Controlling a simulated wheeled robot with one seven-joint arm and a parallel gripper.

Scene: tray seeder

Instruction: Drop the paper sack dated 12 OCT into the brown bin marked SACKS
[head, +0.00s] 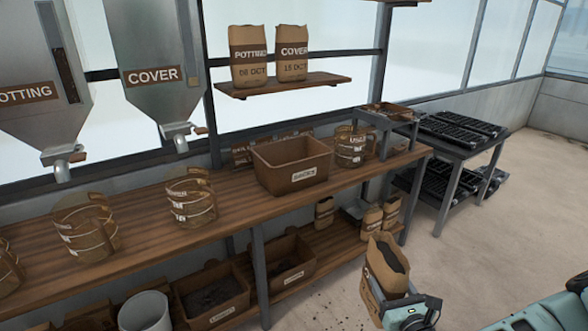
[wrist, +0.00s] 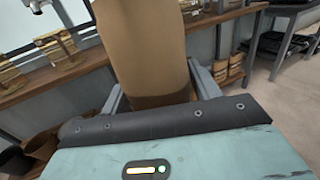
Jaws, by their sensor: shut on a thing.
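My gripper (head: 396,302) is shut on a brown paper sack (head: 386,268), held in front of the bench at the lower right. The sack is a little tilted, with a dark patch on the face I see; no date can be read on it. In the wrist view the sack (wrist: 143,45) rises between the two fingers. The brown bin (head: 275,162), whose small white label seems to read SACKS, stands on the bench top, up and left of my gripper and apart from it. Its visible inside looks empty.
Sacks marked POTTING 08 OCT (head: 248,57) and COVER 15 OCT (head: 292,53) stand on the wall shelf. Banded brown containers (head: 190,200) stand on the bench. More sacks (head: 371,219) and soil bins (head: 212,296) sit on the lower shelf.

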